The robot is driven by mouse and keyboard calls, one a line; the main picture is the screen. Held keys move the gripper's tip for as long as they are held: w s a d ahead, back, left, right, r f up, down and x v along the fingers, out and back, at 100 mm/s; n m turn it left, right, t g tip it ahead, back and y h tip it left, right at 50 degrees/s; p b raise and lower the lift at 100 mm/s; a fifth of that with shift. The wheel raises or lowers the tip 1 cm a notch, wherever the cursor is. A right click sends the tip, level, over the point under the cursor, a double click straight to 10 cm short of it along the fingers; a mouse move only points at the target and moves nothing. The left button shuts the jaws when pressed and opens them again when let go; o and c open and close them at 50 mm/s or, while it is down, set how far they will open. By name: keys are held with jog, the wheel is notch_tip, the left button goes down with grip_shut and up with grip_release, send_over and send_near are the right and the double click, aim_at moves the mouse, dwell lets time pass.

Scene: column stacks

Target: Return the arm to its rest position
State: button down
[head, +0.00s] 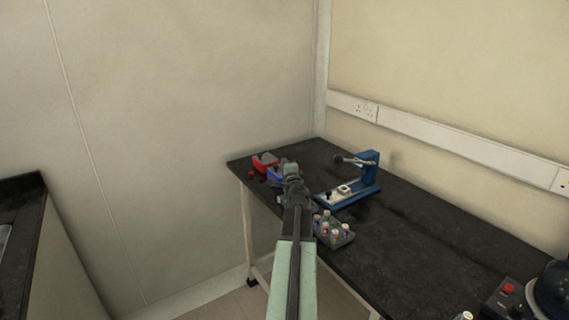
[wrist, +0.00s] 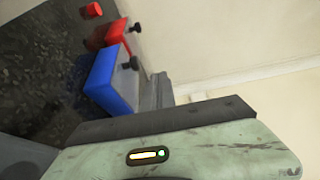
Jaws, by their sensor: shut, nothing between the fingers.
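My arm reaches forward over the dark bench (head: 420,250) in the head view. My gripper (head: 291,168) is at its far end, shut and empty. In the picture it overlaps the right side of a blue block-like item (head: 276,176) near the bench's far left corner; I cannot tell the gap between them. In the wrist view a green housing of mine fills the bottom and the fingertips cannot be made out. The blue item (wrist: 108,82) shows there beyond it, apart from the housing.
A red item (head: 265,161) and a small red cylinder (wrist: 93,10) are by the blue one. A blue press (head: 366,178) and a tray of vials (head: 346,240) stand right of my arm. A black device (head: 503,298) is at lower right. Another counter (head: 22,240) is at left.

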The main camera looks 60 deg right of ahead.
jog(key=v, duration=0.6)
jog(key=shift+w, duration=0.1)
